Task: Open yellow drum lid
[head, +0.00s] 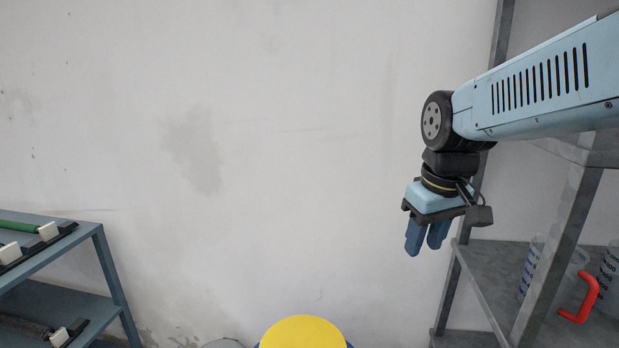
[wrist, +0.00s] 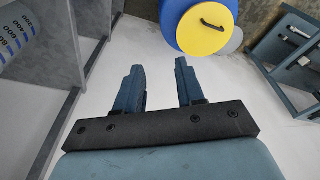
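The yellow drum lid (head: 303,333) shows at the bottom edge of the head view, cut off by the frame. In the wrist view the yellow lid (wrist: 205,28) sits on a blue drum (wrist: 172,12) and has a dark curved handle (wrist: 213,24). My gripper (head: 428,243) hangs fingers down, to the right of and above the lid in the head view. In the wrist view my gripper (wrist: 158,80) has its two blue fingers apart with nothing between them. The lid lies beyond the fingertips, apart from them.
A grey metal shelf (head: 490,275) with measuring beakers (head: 532,262) and a red handle (head: 583,300) stands at right, close to my arm. A blue-grey rack (head: 110,280) stands at left. A grey round top (head: 222,344) is beside the drum. Open space lies before the wall.

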